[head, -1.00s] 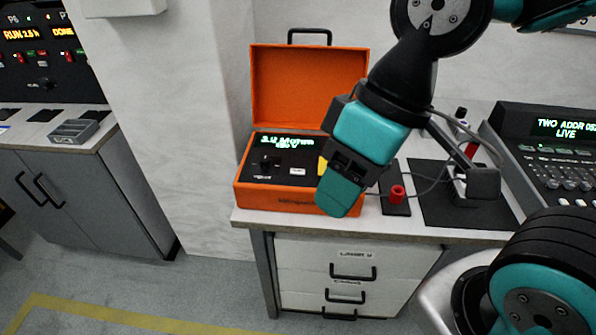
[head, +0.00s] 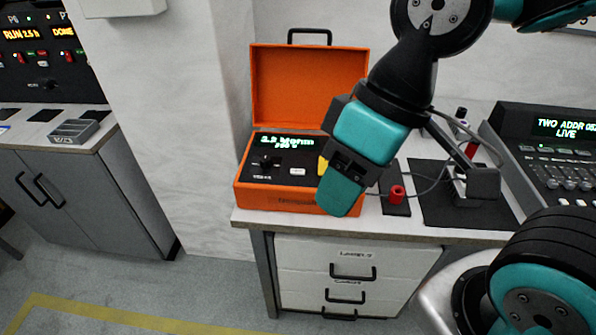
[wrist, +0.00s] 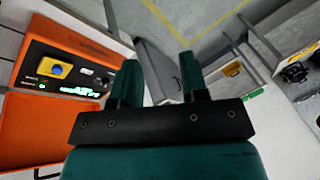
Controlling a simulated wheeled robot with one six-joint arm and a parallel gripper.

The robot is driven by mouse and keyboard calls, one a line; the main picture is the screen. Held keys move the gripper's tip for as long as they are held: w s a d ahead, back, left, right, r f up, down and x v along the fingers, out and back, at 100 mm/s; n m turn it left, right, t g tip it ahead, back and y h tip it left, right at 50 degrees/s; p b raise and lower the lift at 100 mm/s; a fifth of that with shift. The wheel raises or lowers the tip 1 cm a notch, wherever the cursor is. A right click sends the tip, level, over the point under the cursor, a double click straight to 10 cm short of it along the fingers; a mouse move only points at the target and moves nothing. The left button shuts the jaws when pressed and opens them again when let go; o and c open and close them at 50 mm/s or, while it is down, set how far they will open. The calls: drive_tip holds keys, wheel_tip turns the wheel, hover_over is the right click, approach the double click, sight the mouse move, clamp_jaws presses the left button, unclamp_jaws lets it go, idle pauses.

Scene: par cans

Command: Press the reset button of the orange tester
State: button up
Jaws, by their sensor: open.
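The orange tester (head: 309,88) stands on the bench with its lid raised. Its dark panel has a lit green display (head: 287,142), a black knob (head: 266,162), a white button (head: 297,171) and a yellow part (head: 322,165) partly hidden by my gripper. My gripper (head: 340,195) hangs in front of the tester's right end, covering part of its front. In the wrist view the tester (wrist: 60,125) lies to the left, with the yellow part (wrist: 54,70) on its panel. The two fingers of my gripper (wrist: 160,85) are apart with nothing between them. I cannot read which control is the reset.
A small red part (head: 397,193) on a dark pad sits right of my gripper, with a cable. A dark mat (head: 455,205) holds a metal clamp-like piece. A lighting console (head: 555,150) stands at the right. Drawers (head: 350,270) are below the bench top.

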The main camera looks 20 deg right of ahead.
clamp_jaws()
idle(1.5)
